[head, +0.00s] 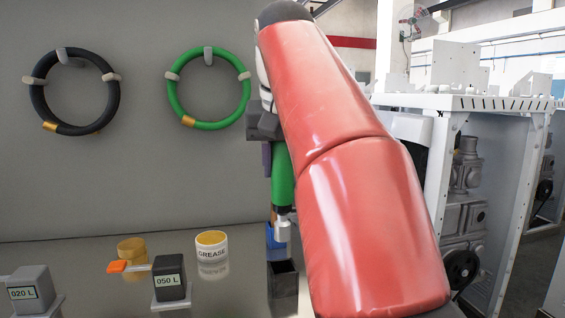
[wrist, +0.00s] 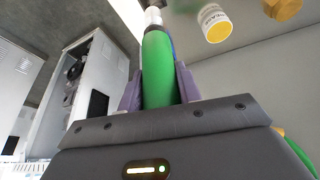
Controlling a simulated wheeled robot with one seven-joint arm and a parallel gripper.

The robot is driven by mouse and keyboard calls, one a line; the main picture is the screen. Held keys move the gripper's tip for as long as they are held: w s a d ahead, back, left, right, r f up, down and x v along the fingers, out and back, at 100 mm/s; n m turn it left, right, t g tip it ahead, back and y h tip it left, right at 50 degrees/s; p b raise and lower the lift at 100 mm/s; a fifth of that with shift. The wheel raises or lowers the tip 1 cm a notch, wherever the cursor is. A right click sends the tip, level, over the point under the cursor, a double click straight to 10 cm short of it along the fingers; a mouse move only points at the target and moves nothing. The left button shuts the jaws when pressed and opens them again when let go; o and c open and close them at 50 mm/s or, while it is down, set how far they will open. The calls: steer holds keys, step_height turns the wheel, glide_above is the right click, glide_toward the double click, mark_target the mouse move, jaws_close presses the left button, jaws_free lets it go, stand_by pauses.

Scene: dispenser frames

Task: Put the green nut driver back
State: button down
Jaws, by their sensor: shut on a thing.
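The green nut driver (head: 284,182) hangs upright, tip down, with a pale metal shaft at its lower end. My gripper (head: 272,160) is shut on its green handle. In the wrist view the handle (wrist: 158,75) sits between the two purple fingers of my gripper (wrist: 160,88). A dark open-topped holder (head: 284,284) stands below the driver; the metal tip is above its opening and apart from it. My red arm hides what lies to the right of the holder.
A blue piece (head: 272,240) shows by the driver's tip. Black (head: 74,91) and green (head: 208,89) rings hang on the wall.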

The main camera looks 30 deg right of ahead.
mark_target(283, 202)
steer(key=shift+f+b, duration=2)
steer(key=shift+f, duration=0.55)
steer(key=shift+p, duration=0.55)
steer(key=shift+f+b, duration=2.2)
steer(key=shift+f, duration=0.65)
steer(key=c, duration=0.9)
jaws_free()
steer(key=p+v, duration=0.2)
steer(key=v, duration=0.5)
steer(key=shift+p, duration=0.4)
steer(key=shift+s+a+r, duration=0.15)
steer(key=shift+s+r, duration=0.05)
steer(key=shift+r, duration=0.15)
